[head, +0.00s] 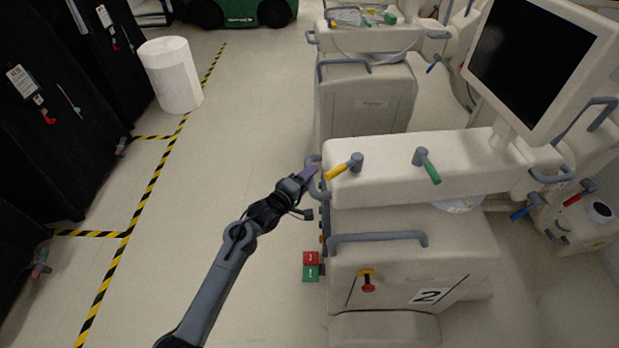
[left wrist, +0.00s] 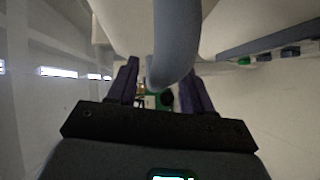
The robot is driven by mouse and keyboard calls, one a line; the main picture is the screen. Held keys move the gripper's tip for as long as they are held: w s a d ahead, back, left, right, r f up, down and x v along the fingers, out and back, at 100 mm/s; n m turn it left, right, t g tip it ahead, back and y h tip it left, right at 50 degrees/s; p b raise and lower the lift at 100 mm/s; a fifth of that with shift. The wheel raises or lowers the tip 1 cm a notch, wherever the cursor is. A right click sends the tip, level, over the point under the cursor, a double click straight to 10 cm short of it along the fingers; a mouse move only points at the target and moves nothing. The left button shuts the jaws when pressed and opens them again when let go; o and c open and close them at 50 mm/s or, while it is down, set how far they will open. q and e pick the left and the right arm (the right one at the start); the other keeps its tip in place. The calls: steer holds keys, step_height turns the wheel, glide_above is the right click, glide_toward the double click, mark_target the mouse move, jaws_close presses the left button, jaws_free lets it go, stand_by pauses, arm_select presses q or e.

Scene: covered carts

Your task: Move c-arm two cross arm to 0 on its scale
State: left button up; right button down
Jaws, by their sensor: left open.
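C-arm two (head: 390,265) is the cream machine with a "2" plate (head: 430,296). Its cross arm (head: 450,165) is the long cream beam on top, with a yellow lever (head: 338,171) and a green lever (head: 430,171). A grey loop handle (head: 318,190) is at the beam's left end. My left gripper (head: 308,175) is at this handle. In the left wrist view the grey handle (left wrist: 177,45) passes between the open purple fingers; I cannot tell whether they touch it. I cannot make out the scale or its reading. My right gripper is not seen.
A monitor (head: 540,60) stands over the beam's right end. Another cream cart (head: 367,100) stands behind. Black covered carts (head: 60,130) line the left, beside a white cylindrical bin (head: 170,75).

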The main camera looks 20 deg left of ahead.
arm_select(q)
steer(key=shift+w+d, duration=0.1)
steer(key=shift+w, duration=0.2)
steer(key=shift+c, duration=0.4)
jaws_close()
